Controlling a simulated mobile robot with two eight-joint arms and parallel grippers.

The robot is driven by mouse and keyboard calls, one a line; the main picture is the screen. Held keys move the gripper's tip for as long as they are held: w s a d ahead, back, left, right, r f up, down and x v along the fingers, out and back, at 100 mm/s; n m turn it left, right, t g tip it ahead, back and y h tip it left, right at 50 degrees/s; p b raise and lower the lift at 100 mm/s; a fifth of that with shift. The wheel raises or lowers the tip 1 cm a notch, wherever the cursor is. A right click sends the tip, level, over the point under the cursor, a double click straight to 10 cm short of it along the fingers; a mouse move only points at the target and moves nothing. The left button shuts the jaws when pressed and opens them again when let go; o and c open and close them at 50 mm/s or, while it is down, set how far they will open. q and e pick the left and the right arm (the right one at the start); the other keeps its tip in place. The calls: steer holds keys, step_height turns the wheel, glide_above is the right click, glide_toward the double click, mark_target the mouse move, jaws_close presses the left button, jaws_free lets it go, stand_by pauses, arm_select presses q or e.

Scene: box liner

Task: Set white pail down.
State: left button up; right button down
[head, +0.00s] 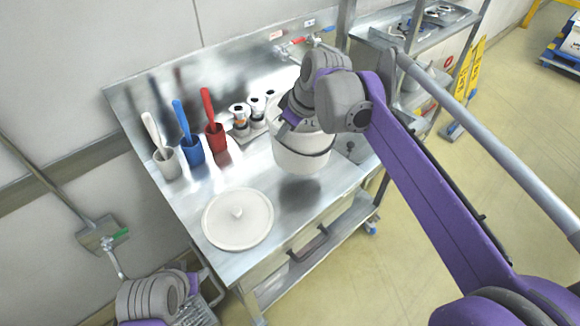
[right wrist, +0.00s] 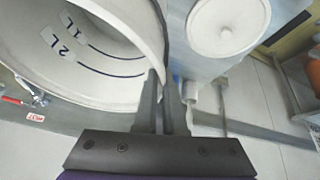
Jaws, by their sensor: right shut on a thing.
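The white pail (head: 303,157) is upright over the right part of the steel table (head: 290,215), with a dark patch on the steel below it. It looks slightly above the surface, but I cannot be sure of the gap. My right gripper (head: 287,122) is shut on the pail's rim, at its left side. In the right wrist view, the fingers (right wrist: 167,105) pinch the rim of the pail (right wrist: 95,60), and the inside shows 1L and 2L marks.
A round white lid (head: 238,219) lies at the table's front left. Several small jars (head: 240,118) stand behind the pail. Clear steel lies between lid and pail.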

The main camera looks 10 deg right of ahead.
step_height(320, 180, down, 10)
steer(key=shift+s+r, duration=0.15)
steer(key=shift+r, duration=0.05)
steer(key=shift+d+f, duration=0.1)
steer(key=shift+f+b, duration=0.15)
steer(key=shift+b, duration=0.15)
steer(key=c, duration=1)
jaws_free()
steer(key=v, duration=1.2)
steer(key=s+d+f+m+h, duration=0.1)
steer(key=s+d+f+m, duration=0.3)
steer(key=s+f, duration=0.4)
steer(key=s+d+f+m+t+h, duration=0.1)
steer(key=s+d+f+m, duration=0.3)
steer(key=s+f, duration=0.5)
steer(key=s+m+h, duration=0.1)
steer(key=s+m, duration=0.1)
steer(key=s, duration=0.1)
steer(key=shift+s+t+h+p, duration=0.3)
steer(key=shift+p, duration=0.05)
